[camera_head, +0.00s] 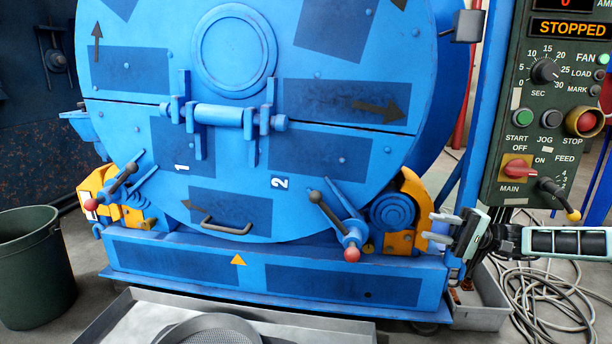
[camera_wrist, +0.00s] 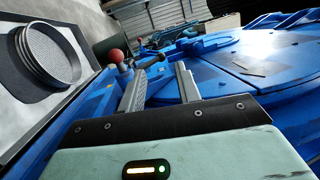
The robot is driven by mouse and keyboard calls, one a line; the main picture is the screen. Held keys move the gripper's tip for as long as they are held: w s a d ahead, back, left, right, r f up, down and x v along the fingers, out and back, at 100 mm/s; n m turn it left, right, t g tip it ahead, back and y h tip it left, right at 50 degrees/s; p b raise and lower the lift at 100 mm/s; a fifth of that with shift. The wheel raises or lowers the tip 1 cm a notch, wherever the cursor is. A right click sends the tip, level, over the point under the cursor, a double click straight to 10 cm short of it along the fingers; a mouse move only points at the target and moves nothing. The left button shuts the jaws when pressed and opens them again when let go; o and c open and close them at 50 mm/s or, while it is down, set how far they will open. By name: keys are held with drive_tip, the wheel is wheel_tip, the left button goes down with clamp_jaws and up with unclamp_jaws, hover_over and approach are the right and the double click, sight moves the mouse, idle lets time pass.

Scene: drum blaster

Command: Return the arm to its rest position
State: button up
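My gripper (camera_head: 441,227) is at the right of the head view, in front of the blue drum machine's lower right side, with my arm reaching in from the right edge. Its two fingers point left and stand apart with nothing between them. In the wrist view the two grey fingers (camera_wrist: 160,88) are also apart and empty. The blue drum door (camera_head: 240,150) fills the middle of the head view. A red-knobbed clamp lever (camera_head: 340,230) is left of my gripper, and its red knob shows beyond the fingers in the wrist view (camera_wrist: 116,56).
The control panel (camera_head: 530,150) stands at the right, its display reading STOPPED. A grey tray (camera_head: 110,325) with a round sieve (camera_head: 210,332) lies in front. A green bin (camera_head: 35,265) is at the left. Hoses (camera_head: 545,300) coil on the floor below my arm.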

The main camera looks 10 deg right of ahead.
drive_tip(key=s+a+r+n+g+h+p, duration=0.15)
drive_tip(key=s+a+g+h, duration=0.3)
drive_tip(key=a, duration=0.55)
drive_tip(key=s+a+r+n+g+h+p, duration=0.1)
drive_tip(key=s+a+n+g+h+p, duration=0.2)
drive_tip(key=s+a, duration=0.5)
drive_tip(key=s+a+r+n+t+h+p, duration=0.1)
drive_tip(key=s+a+r+h+p, duration=0.3)
drive_tip(key=s, duration=0.3)
drive_tip(key=s+a+r+n+h+p, duration=0.1)
drive_tip(key=s+a+n+h, duration=0.15)
drive_tip(key=s+h, duration=0.45)
drive_tip(key=s+d+r+n+t+h+p, duration=0.1)
drive_tip(key=s+d+r+t+h+p, duration=0.1)
drive_tip(key=s+r+t+p, duration=0.5)
wheel_tip(320, 180, up, 38)
drive_tip(key=g+p, duration=0.2)
drive_tip(key=p, duration=3.2)
drive_tip(key=shift+s+a+r+p, duration=0.15)
drive_tip(key=shift+s+a+p, duration=0.1)
drive_tip(key=shift+s+p, duration=0.05)
drive_tip(key=shift+y, duration=0.25)
